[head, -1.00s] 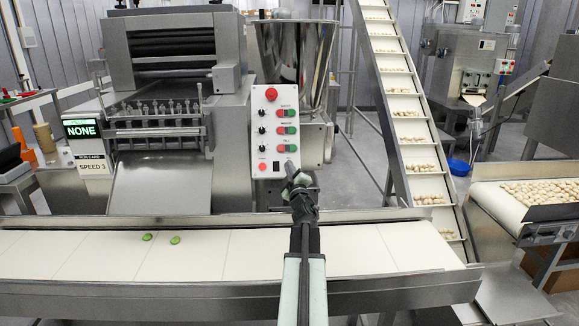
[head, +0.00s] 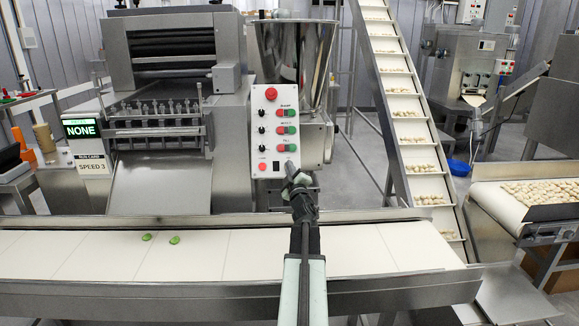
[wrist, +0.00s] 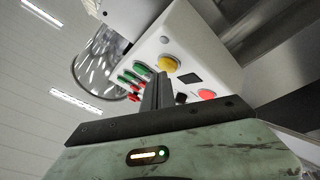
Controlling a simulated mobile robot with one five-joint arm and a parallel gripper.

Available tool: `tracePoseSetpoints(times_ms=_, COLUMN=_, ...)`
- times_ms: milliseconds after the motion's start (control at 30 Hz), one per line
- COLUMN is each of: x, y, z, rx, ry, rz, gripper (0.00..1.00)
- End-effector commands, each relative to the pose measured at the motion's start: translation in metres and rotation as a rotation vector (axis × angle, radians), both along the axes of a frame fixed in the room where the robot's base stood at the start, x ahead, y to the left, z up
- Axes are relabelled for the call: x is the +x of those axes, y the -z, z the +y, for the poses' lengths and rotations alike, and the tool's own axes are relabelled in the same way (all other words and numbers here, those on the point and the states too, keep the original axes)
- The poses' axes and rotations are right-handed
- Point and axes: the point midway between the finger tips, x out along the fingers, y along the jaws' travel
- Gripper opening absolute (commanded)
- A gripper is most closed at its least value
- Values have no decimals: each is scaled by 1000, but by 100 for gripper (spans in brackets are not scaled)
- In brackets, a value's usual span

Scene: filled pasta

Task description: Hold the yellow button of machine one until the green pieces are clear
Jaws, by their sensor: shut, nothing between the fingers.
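Two green pieces (head: 147,237) (head: 174,240) lie on the left half of the pale conveyor belt (head: 70,255).
The panel also has a large red button (head: 271,94), green and red button pairs (head: 286,113) and a dark square (wrist: 188,78). A display (head: 81,129) reads NONE, above a SPEED 3 sign (head: 91,168). An inclined conveyor (head: 412,130) with pale pieces rises at the right.

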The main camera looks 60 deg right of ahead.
Motion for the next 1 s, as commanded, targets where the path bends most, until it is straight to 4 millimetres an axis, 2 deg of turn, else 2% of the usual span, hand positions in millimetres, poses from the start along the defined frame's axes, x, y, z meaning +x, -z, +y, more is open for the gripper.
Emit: tracePoseSetpoints(times_ms=1000, x=4, y=4, z=-5, rx=0, ry=0, rz=0, gripper=0)
